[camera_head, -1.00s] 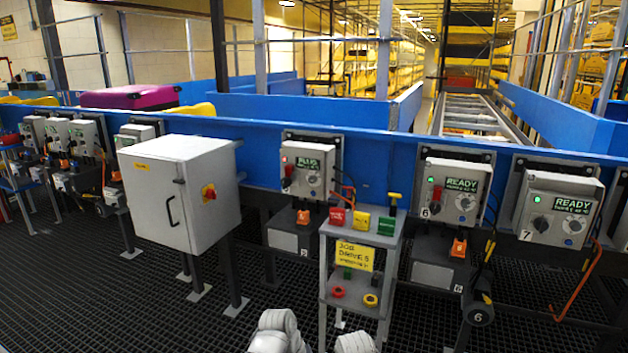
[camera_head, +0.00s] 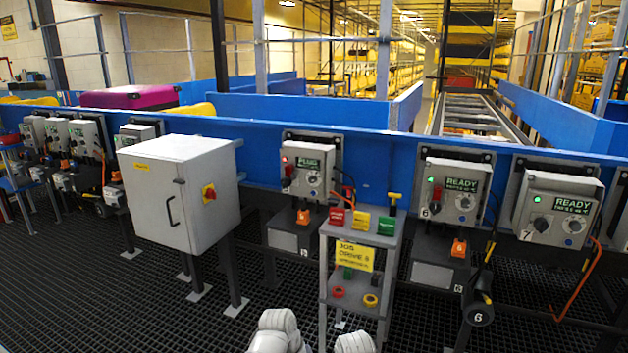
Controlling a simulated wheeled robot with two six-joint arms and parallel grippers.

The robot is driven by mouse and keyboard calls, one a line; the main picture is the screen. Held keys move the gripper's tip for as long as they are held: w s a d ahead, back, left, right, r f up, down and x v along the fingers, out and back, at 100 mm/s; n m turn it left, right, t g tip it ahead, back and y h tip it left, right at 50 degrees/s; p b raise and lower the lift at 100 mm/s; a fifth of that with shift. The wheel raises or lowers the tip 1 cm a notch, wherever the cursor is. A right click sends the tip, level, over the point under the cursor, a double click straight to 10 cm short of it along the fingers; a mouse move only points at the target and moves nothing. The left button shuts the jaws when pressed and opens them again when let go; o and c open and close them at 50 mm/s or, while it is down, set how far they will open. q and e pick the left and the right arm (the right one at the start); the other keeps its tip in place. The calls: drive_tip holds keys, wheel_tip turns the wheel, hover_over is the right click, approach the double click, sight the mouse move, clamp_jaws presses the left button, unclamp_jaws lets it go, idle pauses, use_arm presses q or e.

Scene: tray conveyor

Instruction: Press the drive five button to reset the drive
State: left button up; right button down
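The drive box (camera_head: 308,168) right of the big grey cabinet has a small green display, a red switch handle at its left and a small round blue button (camera_head: 312,180) low on its face. Its own number is not readable. The yellow sign (camera_head: 355,256) on the stand in front reads job drive and a number that looks like 5. White rounded parts of my arms show at the bottom edge, below the stand. Neither gripper shows, and nothing of mine touches the box.
The grey stand (camera_head: 326,262) holds red, yellow and green blocks and stands right in front, below the box. The grey cabinet (camera_head: 158,215) juts out at the left. Drive boxes 6 (camera_head: 448,217) and 7 (camera_head: 545,241), both showing READY, are at the right. Grating floor lies open at front left.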

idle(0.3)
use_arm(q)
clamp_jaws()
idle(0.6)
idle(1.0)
